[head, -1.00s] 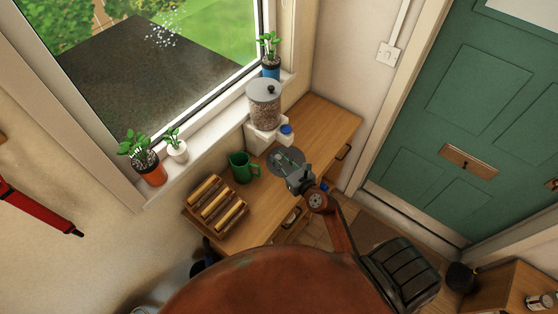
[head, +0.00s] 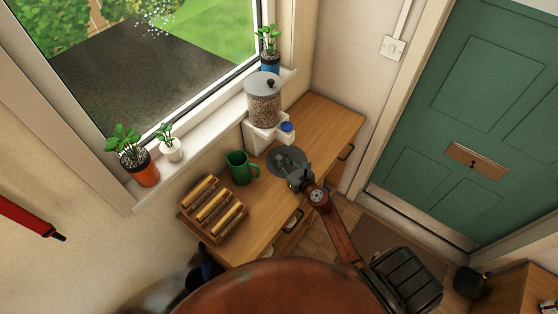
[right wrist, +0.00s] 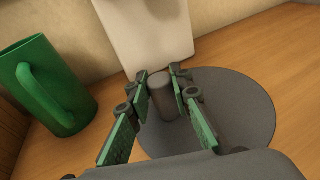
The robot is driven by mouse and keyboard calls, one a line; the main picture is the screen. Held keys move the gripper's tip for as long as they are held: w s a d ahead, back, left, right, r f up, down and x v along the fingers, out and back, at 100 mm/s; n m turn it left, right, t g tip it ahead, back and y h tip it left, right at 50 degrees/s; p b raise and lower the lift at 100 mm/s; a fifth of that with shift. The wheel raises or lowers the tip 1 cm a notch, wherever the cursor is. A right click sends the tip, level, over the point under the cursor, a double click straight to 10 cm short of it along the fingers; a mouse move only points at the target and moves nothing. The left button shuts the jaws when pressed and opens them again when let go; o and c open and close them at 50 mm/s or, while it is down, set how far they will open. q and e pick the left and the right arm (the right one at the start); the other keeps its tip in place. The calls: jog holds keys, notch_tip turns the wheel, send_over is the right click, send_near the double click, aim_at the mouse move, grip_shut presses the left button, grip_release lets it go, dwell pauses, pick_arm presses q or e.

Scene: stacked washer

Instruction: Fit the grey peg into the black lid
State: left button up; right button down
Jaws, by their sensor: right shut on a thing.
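My right gripper (head: 290,167) is over the far part of the wooden counter. In the right wrist view its green-padded fingers are shut on the grey peg (right wrist: 163,98), a short upright cylinder. Below and around it is a flat, dark grey round disc (right wrist: 243,117), which seems to be the black lid; it also shows in the head view (head: 275,157). The peg's lower end is over the left part of the disc in the wrist view; I cannot tell whether it touches it. No hole is visible. My left gripper is not in view.
A green mug (head: 237,167) stands left of the disc, and a wooden rack (head: 212,208) is further left. A pellet dispenser (head: 263,105) on a white base stands behind the disc. The counter (head: 325,122) right of the dispenser is clear.

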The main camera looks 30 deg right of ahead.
jog(key=shift+f, duration=0.2)
jog(key=c, duration=1.7)
grip_release()
jog(key=shift+r, duration=0.1)
jog(key=shift+c, duration=0.2)
jog(key=shift+r, duration=0.1)
